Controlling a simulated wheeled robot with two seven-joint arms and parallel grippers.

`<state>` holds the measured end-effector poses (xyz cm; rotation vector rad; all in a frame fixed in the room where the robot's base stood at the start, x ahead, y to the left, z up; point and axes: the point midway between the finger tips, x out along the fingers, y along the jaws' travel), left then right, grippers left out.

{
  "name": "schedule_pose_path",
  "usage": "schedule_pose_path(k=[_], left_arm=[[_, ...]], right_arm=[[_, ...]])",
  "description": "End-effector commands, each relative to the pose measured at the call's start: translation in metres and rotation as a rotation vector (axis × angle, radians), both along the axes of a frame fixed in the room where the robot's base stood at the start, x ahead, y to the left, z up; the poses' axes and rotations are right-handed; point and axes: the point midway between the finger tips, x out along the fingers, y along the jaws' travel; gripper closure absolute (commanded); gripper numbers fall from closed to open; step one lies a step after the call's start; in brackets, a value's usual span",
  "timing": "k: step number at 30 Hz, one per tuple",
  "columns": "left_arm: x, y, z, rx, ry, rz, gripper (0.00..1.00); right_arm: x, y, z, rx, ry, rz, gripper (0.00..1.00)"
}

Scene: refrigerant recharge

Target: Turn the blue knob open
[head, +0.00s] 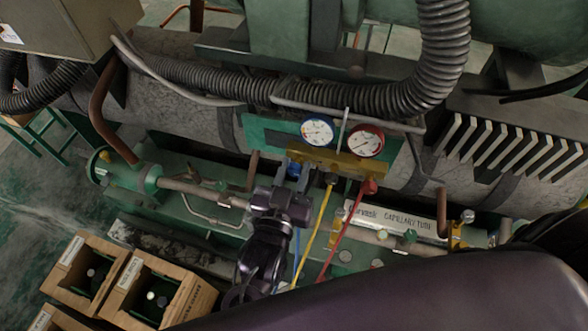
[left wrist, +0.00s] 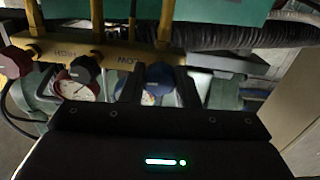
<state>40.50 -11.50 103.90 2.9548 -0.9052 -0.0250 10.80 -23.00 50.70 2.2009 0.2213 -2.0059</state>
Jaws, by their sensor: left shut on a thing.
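The blue knob (head: 293,169) is at the left end of the yellow gauge manifold (head: 345,165), below the blue-rimmed gauge (head: 317,130). In the left wrist view the blue knob (left wrist: 160,74) sits between the two fingers of my left gripper (left wrist: 158,88), by the LOW marking. My left gripper (head: 289,188) reaches up to the knob from below and is shut on it. The fingertips partly hide the knob. The knob's angle is hard to read. My right gripper is not in view.
A red-rimmed gauge (head: 366,141) and a dark red knob (left wrist: 84,69) are on the manifold's other side. Yellow (head: 317,232) and red (head: 342,231) hoses hang close to my left gripper. Wooden crates (head: 150,289) with bottles stand at the lower left.

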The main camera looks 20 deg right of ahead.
Motion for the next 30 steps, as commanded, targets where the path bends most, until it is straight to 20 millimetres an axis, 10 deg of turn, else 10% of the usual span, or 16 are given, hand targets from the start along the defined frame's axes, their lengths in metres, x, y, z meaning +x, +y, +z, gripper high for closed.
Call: schedule_pose_path(k=[30], left_arm=[[0.0007,0.0006,0.0003,-0.732,0.492,0.003,0.94]], right_arm=[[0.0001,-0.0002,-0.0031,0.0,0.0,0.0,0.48]])
